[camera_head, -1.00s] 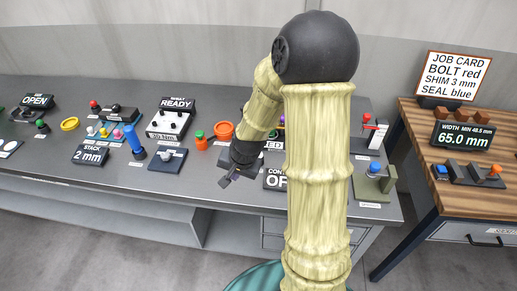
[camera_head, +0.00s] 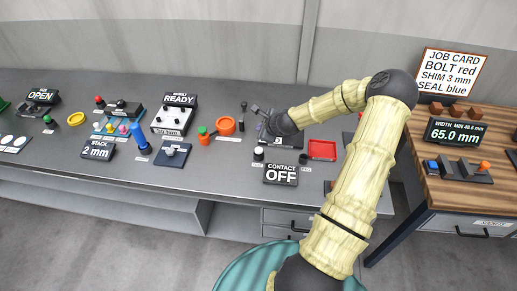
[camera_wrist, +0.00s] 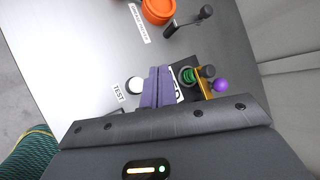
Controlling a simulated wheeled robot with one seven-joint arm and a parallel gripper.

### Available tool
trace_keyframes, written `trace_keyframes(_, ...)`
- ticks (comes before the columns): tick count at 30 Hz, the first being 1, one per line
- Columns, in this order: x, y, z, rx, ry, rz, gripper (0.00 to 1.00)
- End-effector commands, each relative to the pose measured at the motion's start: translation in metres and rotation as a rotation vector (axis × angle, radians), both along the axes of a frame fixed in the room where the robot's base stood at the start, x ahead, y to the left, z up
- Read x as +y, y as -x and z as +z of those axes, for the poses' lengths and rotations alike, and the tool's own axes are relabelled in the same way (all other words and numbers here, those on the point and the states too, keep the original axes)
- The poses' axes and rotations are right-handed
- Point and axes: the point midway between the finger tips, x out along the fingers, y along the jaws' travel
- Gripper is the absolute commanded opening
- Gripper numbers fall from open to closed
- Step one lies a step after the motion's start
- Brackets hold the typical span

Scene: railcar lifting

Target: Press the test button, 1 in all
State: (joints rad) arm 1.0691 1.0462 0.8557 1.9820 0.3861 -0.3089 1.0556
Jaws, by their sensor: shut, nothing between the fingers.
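The test button is a white round cap (camera_head: 258,154) on a dark base, with a TEST label in front of it, just left of the CONTACT display (camera_head: 280,174), which reads OFF. In the wrist view the white button (camera_wrist: 134,85) lies just left of the fingers, next to its TEST label. My gripper (camera_wrist: 160,70) has its purple fingers together with nothing between them. In the head view my gripper (camera_head: 262,133) is behind the button, partly hidden by my wrist. I cannot tell its height above the bench.
An orange ring-shaped part (camera_head: 226,126) stands left of my gripper, and a red tray (camera_head: 322,150) right. In the wrist view a green coil-like part (camera_wrist: 188,75) and a purple ball (camera_wrist: 221,86) are close right of the fingers. A dark lever (camera_wrist: 204,14) stands beyond.

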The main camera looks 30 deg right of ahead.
Motion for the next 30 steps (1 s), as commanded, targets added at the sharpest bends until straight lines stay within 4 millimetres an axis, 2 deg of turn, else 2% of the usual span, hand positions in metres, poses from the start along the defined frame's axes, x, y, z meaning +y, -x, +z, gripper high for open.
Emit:
trace_keyframes(8, 0.001, 0.0, -0.014, 0.001, 0.001, 0.003, 0.0)
trace_keyframes(24, 0.001, 0.0, -0.078, 0.001, 0.001, 0.005, 0.0)
trace_keyframes(30, 0.001, 0.0, -0.088, 0.001, 0.002, 0.004, 0.0)
